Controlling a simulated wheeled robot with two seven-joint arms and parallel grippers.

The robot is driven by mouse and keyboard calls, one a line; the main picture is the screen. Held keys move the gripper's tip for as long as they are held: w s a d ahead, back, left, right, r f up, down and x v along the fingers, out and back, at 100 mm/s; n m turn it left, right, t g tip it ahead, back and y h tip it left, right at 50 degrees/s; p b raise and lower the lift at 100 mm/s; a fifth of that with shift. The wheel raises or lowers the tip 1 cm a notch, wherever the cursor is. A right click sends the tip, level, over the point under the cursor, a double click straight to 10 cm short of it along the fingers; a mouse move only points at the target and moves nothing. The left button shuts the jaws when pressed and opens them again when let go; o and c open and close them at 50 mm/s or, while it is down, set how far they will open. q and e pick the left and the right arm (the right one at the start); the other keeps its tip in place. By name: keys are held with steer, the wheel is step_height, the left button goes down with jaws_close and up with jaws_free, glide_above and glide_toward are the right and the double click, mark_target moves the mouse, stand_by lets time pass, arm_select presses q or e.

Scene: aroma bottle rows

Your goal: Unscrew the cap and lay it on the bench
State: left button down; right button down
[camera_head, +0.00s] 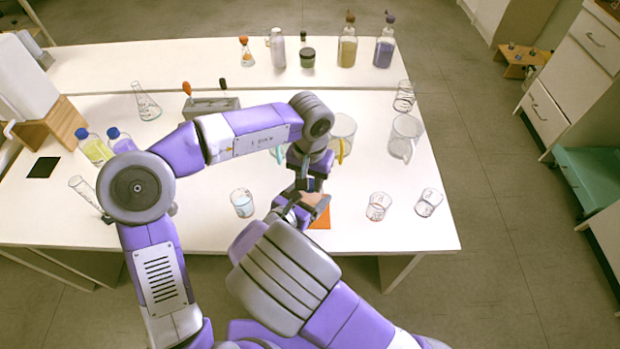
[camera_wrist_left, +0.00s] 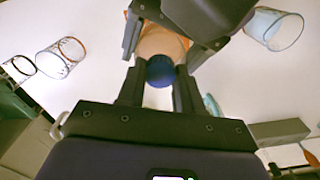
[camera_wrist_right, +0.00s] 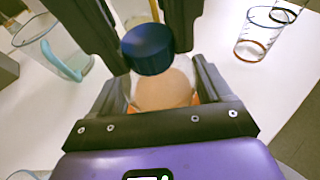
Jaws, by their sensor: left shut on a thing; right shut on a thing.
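A bottle with peach-coloured contents (camera_head: 313,199) is between my two grippers over the front of the bench (camera_head: 400,235). Its blue cap (camera_wrist_right: 147,48) shows in the right wrist view and in the left wrist view (camera_wrist_left: 160,70). My left gripper (camera_head: 313,181) comes from above and is shut on the cap. My right gripper (camera_head: 299,203) is shut on the bottle body (camera_wrist_right: 165,90). The cap sits at the bottle's top; whether its thread is still engaged cannot be told. In the head view my grippers hide the cap and most of the bottle.
An orange mat (camera_head: 321,218) lies under the grippers. Beakers stand close by at left (camera_head: 242,203) and right (camera_head: 378,206), (camera_head: 429,202). Jugs (camera_head: 404,137) stand behind. Two blue-capped bottles (camera_head: 97,148) are at far left. Bench between mat and right beakers is clear.

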arm_select(q)
steer(key=n, duration=0.6)
steer(key=shift+n, duration=0.4)
steer(key=n, duration=0.3)
steer(key=shift+n, duration=0.3)
steer(key=n, duration=0.3)
steer(key=shift+n, duration=0.3)
steer(key=n, duration=0.3)
steer(key=shift+n, duration=0.4)
steer(key=n, duration=0.3)
steer(key=shift+n, duration=0.4)
steer(key=n, duration=0.5)
steer(key=shift+r+n, duration=0.1)
steer(key=shift+n, duration=0.3)
steer(key=n, duration=0.3)
steer(key=shift+n, duration=0.3)
steer(key=n, duration=0.3)
steer(key=shift+n, duration=0.4)
steer(key=n, duration=0.5)
steer(key=shift+n, duration=0.3)
steer(key=n, duration=0.7)
steer(key=shift+n, duration=0.3)
steer(key=n, duration=0.5)
steer(key=shift+n, duration=0.4)
